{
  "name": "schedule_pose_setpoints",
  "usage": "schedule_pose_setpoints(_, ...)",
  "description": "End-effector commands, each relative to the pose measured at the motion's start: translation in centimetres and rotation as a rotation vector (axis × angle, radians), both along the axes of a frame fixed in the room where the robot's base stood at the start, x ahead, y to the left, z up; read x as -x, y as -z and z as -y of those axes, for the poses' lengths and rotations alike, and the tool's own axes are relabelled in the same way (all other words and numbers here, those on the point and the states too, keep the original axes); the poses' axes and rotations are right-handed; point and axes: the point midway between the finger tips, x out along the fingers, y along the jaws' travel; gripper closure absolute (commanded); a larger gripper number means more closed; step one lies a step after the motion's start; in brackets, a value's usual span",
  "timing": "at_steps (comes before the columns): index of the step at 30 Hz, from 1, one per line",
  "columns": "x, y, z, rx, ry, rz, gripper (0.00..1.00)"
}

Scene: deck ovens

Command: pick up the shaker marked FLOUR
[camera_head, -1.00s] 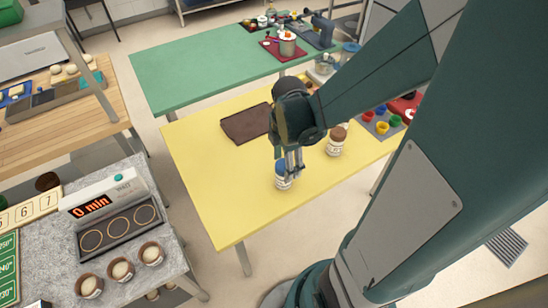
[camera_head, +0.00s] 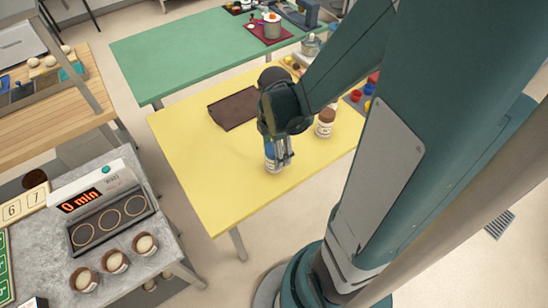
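A white shaker with a blue top (camera_head: 272,167) stands upright on the yellow table. My gripper (camera_head: 278,158) points down over it, with its fingers at the shaker's upper part. The fingers partly hide the shaker, and I cannot tell whether they touch or grip it. A second white shaker with a brown top (camera_head: 325,123) stands upright to the right and farther back. The labels are too small to read, so I cannot tell which shaker is marked FLOUR.
A dark brown cloth (camera_head: 234,108) lies on the yellow table (camera_head: 210,190), behind and left of my gripper. Red and blue cups (camera_head: 362,97) stand at the right, partly behind my arm. The table's front left is clear. A green table (camera_head: 190,55) stands behind.

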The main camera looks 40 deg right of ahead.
Motion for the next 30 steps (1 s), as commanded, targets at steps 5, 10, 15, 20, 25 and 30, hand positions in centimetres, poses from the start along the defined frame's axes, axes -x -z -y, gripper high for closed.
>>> schedule_pose_setpoints(5, -0.1, 1.5, 0.0, 0.0, 0.0, 0.0, 0.46)
schedule_pose_setpoints(10, -0.1, 3.0, -0.1, 0.0, 0.0, 0.0, 0.46)
schedule_pose_setpoints(15, -0.1, 4.2, -0.1, 0.0, 0.0, 0.0, 0.46)
schedule_pose_setpoints(20, -0.1, 4.6, -0.1, 0.0, 0.0, 0.0, 0.46)
schedule_pose_setpoints(25, -0.1, 4.6, -0.1, 0.0, 0.0, 0.0, 0.46)
schedule_pose_setpoints(30, -0.1, 4.6, -0.1, 0.0, 0.0, 0.0, 0.46)
